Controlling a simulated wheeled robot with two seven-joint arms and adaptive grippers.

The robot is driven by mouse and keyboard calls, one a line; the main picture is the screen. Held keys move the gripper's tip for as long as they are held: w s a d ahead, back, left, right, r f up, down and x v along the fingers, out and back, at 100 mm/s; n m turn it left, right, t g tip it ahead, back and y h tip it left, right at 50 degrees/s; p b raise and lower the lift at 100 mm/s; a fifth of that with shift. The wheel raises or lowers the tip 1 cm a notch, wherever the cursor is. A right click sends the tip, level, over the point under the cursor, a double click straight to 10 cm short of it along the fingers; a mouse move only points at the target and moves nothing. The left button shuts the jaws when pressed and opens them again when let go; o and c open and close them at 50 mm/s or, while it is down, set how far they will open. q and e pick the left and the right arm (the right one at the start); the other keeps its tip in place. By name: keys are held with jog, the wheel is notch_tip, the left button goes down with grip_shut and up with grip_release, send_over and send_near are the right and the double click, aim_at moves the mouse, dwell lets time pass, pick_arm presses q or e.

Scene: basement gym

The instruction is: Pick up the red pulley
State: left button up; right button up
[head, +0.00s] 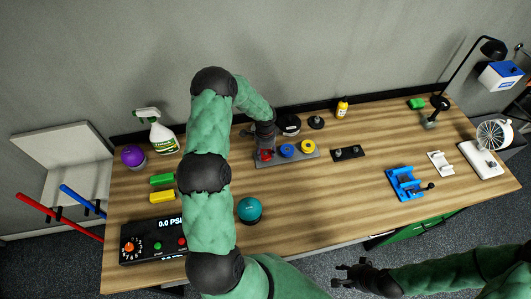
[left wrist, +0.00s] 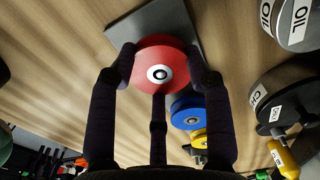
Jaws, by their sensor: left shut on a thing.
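The red pulley (head: 265,155) is at the left end of a grey plate (head: 302,159) on the workbench in the head view. My left gripper (head: 264,143) reaches down over it and partly hides it. In the left wrist view the red pulley (left wrist: 161,76) is a red disc with a white hub. The left fingers (left wrist: 160,72) are closed on its two sides. The pulley overlaps the grey plate there; I cannot tell whether it touches it. My right gripper (head: 347,277) is open and empty in front of the bench.
A blue pulley (head: 287,151) and a yellow pulley (head: 308,147) sit right of the red one on the same plate. Black weights (head: 289,124) and a yellow bottle (head: 342,107) stand behind. A teal ball (head: 249,210) lies nearer.

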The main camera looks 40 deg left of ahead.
pick_arm(q)
jog(key=shift+r, duration=0.7)
jog(key=s+d+r+p, duration=0.1)
jog(key=s+d+r, duration=0.1)
jog(key=s+r, duration=0.4)
jog(key=s+d+r+p, duration=0.2)
jog(key=s+r, duration=0.4)
jog(key=r, duration=0.4)
jog(key=shift+s+d, duration=0.4)
jog(key=shift+d, duration=0.45)
jog(key=shift+f, duration=0.1)
